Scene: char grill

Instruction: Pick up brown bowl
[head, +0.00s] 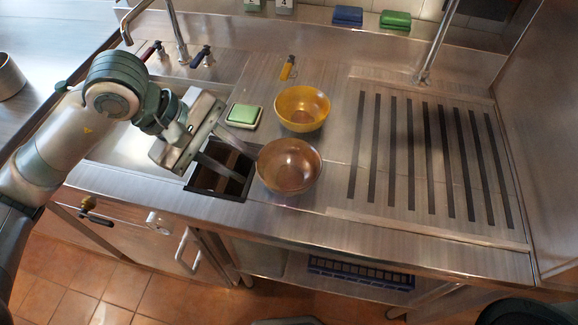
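The brown bowl (289,168) stands upright on the steel counter, just right of a dark square opening (217,192). It looks empty. My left gripper (247,168) reaches in from the left above that opening. Its two fingers are apart, and their tips point at the bowl's left rim. The upper fingertip lies very close to the rim; I cannot tell whether it touches. Nothing shows between the fingers. My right gripper is not in view.
A yellow bowl (302,108) stands right behind the brown bowl. A green sponge in a dish (243,115) lies behind the gripper. The slotted steel grate (435,160) to the right is clear. Taps (178,35) rise at the back left. The counter's front edge (330,232) is close.

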